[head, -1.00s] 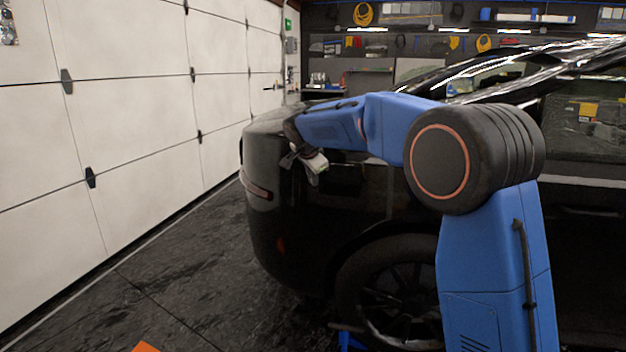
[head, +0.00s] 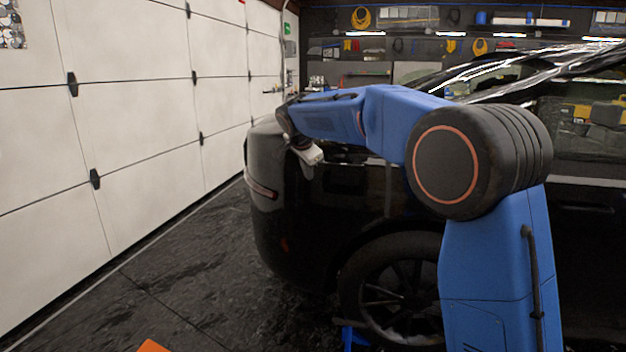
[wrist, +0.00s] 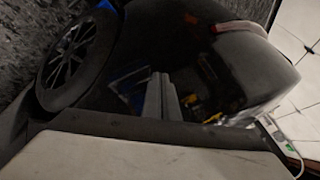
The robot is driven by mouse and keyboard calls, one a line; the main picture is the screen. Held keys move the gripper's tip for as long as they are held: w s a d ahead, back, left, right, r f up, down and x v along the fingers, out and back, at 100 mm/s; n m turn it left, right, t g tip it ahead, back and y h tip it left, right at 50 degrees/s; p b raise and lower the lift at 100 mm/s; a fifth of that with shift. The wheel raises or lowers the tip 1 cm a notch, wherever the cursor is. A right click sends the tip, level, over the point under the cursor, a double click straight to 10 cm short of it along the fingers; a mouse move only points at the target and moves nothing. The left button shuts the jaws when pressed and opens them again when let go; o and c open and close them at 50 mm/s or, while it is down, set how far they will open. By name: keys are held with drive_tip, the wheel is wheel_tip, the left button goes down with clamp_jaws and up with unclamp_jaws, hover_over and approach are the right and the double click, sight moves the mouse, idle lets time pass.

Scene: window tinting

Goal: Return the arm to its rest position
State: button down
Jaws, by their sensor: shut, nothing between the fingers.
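My blue arm reaches leftward across the rear of a black car (head: 315,215) in the head view. My gripper (head: 314,163) hangs at the arm's far end in front of the car's rear side, small and partly hidden by the wrist. In the wrist view the two grey fingers of my gripper (wrist: 161,96) stand together, shut and with nothing between them. Beyond them the wrist view shows the car's dark glossy side (wrist: 190,45), with its wheel (wrist: 72,62) at left and a red tail light (wrist: 238,26) at upper right. I cannot tell the exact gap to the car.
A white panelled garage door (head: 140,110) runs along the left. The dark floor (head: 190,250) between it and the car is mostly clear. An orange object (head: 152,346) shows at the bottom edge. Tool shelves and a workbench stand along the back wall.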

wheel_tip(320, 180, up, 4)
drive_tip(key=s+a+f, duration=0.1)
drive_tip(key=s+a, duration=0.1)
drive_tip(key=s+d+f+n+g, duration=0.1)
drive_tip(key=s+d+n, duration=0.2)
drive_tip(key=s+d, duration=0.8)
drive_tip(key=s+d+f+n+g, duration=0.1)
drive_tip(key=s+d+n, duration=0.2)
drive_tip(key=s+d, duration=0.9)
drive_tip(key=s+f+n, duration=0.2)
drive_tip(key=s+f, duration=0.3)
drive_tip(key=s, duration=0.5)
drive_tip(key=s+d+f+n+y, duration=0.1)
drive_tip(key=s+f+n, duration=0.1)
drive_tip(key=s+f, duration=0.4)
drive_tip(key=s+d+f+n, duration=0.1)
drive_tip(key=s+f, duration=0.5)
drive_tip(key=s, duration=0.9)
drive_tip(key=shift+s+f+n+y, duration=0.15)
drive_tip(key=shift+s+n+y, duration=0.15)
drive_tip(key=shift+n+y, duration=0.1)
drive_tip(key=shift+d, duration=0.15)
